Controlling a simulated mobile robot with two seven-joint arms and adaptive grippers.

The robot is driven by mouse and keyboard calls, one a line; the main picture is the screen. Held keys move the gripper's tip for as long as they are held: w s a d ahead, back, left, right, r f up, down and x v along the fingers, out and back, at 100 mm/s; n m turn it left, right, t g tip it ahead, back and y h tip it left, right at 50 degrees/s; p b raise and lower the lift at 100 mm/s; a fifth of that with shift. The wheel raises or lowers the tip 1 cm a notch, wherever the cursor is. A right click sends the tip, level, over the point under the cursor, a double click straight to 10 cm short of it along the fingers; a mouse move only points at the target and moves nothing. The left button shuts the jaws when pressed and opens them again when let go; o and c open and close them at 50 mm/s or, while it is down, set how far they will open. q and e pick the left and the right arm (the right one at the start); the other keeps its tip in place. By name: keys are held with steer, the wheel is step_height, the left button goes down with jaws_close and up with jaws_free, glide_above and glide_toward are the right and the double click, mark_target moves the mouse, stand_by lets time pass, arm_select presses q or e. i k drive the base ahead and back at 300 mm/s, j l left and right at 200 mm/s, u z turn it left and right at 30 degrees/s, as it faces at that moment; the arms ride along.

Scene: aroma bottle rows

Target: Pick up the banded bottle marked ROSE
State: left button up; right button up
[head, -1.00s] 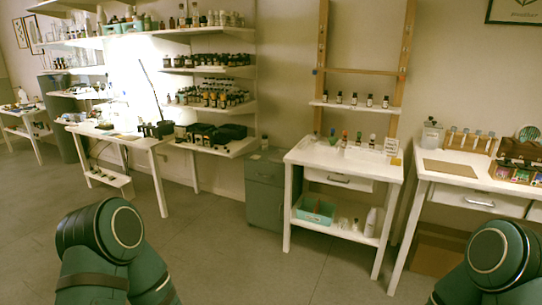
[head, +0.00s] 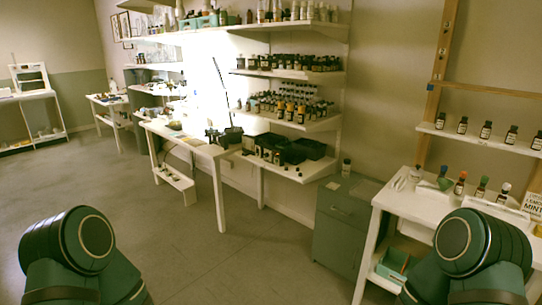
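I cannot make out any bottle marked ROSE, as the bottle labels are too small to read. Several dark bottles with pale labels (head: 486,130) stand in a spaced row on the narrow shelf at the right. Rows of small bottles (head: 290,112), some with orange or yellow parts, crowd the lower wall shelf. More dark bottles (head: 290,63) fill the shelf above it. Several bottles with coloured tops (head: 460,184) stand on the white side table at the right. Neither of my grippers is in view; only my green arm links show at the bottom.
The white side table (head: 400,200) has a card reading MINT (head: 532,205) and a teal bin (head: 394,264) below. A grey-green cabinet (head: 338,228) stands beside it. A white workbench (head: 205,150) is left of centre. The floor (head: 190,255) in front is open.

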mark_target(290, 106)
steer(key=i+u, duration=0.25)
steer(key=i, duration=1.2)
steer(key=i+j+z, duration=0.35)
steer(key=i, duration=0.15)
steer(key=i+j+z, duration=0.35)
steer(key=i, duration=0.15)
steer(key=i+j+z, duration=0.4)
steer(key=j, duration=0.15)
steer(key=i+j+z, duration=0.15)
steer(key=j, duration=0.15)
steer(key=i+j+z, duration=0.2)
steer(key=j+z, duration=0.2)
steer(key=j, duration=0.25)
